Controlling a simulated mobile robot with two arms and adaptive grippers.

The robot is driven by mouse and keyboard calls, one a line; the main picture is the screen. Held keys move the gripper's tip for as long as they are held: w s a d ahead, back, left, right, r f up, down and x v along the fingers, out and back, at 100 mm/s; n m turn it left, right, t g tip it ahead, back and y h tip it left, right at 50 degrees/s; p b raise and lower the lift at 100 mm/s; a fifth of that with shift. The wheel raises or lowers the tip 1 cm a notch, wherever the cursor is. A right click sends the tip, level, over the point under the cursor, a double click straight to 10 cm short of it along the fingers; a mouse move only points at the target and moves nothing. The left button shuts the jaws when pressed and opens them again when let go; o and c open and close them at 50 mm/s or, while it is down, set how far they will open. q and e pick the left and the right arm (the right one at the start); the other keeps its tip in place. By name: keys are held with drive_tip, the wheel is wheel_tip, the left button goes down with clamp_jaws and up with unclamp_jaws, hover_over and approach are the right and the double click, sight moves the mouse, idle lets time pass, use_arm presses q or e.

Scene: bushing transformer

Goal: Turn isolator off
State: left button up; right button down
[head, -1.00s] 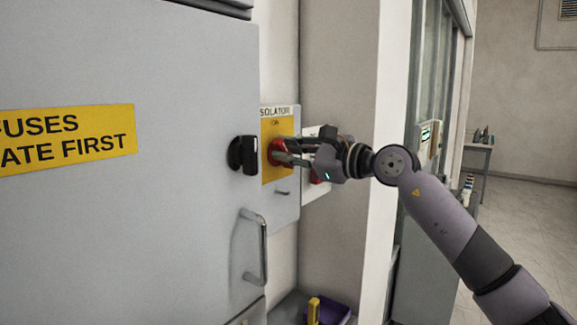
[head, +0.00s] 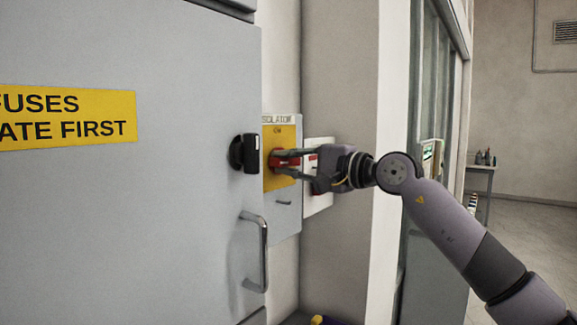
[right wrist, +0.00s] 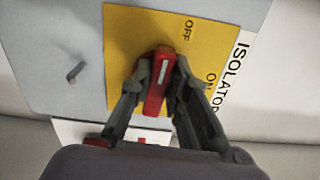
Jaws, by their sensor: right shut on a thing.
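The isolator (head: 285,211) is a grey wall box with a yellow plate (head: 270,131) and a red handle (head: 284,162). My right gripper (head: 280,163) is shut on the red handle. The right wrist view shows the handle (right wrist: 157,82) between the two fingers (right wrist: 157,88), with a white line on it. There the handle's long axis is turned away from the ON label (right wrist: 210,79), and its upper end lies nearer the OFF label (right wrist: 186,30). The fingers hide part of the handle. My left gripper is not in view.
A large grey cabinet (head: 120,220) with a black knob (head: 251,154) and a pull handle (head: 262,250) stands close on the left. A white wall edge (head: 385,190) is near my right arm.

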drive_tip(key=shift+f+n, duration=0.2)
drive_tip(key=shift+n, duration=0.3)
drive_tip(key=c, duration=1.5)
unclamp_jaws()
drive_tip(key=shift+r, duration=0.1)
drive_tip(key=v, duration=1.2)
